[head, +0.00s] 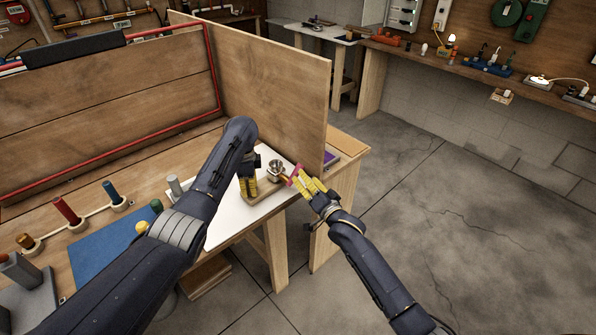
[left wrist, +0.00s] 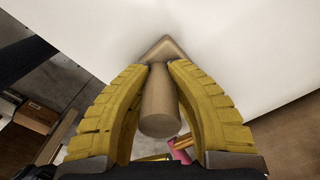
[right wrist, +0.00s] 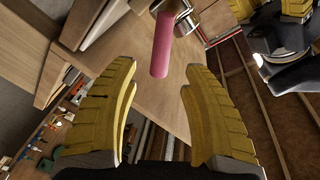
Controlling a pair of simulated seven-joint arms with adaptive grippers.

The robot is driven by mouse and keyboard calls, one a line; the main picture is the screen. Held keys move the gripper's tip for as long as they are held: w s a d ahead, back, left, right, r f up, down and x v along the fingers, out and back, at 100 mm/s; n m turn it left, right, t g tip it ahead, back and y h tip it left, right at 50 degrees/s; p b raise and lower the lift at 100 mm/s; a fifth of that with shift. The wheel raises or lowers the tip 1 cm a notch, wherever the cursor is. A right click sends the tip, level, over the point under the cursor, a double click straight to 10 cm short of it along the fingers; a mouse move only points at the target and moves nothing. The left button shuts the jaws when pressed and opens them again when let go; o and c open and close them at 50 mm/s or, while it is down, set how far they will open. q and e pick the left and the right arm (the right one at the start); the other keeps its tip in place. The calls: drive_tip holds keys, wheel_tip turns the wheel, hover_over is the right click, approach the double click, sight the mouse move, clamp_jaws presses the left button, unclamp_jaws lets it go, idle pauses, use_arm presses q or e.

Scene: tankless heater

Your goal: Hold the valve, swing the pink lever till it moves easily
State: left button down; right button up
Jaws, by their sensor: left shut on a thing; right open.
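The metal valve (head: 275,168) stands on a tan wooden base (head: 264,198) near the front corner of the bench. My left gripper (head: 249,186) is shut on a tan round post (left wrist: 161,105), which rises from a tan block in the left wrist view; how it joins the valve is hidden. The pink lever (head: 296,173) sticks out to the right of the valve. In the right wrist view, the lever (right wrist: 163,48) hangs from a metal part just beyond the fingertips, in line with their gap. My right gripper (head: 305,181) is open, with nothing between its fingers.
An upright wooden panel (head: 285,90) stands close behind the valve. A white sheet (head: 225,215) lies under the base. Several coloured pegs and a blue mat (head: 110,245) are on the bench at left. Floor to the right is clear.

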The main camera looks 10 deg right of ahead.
drive_tip(key=shift+x, duration=2.85)
clamp_jaws()
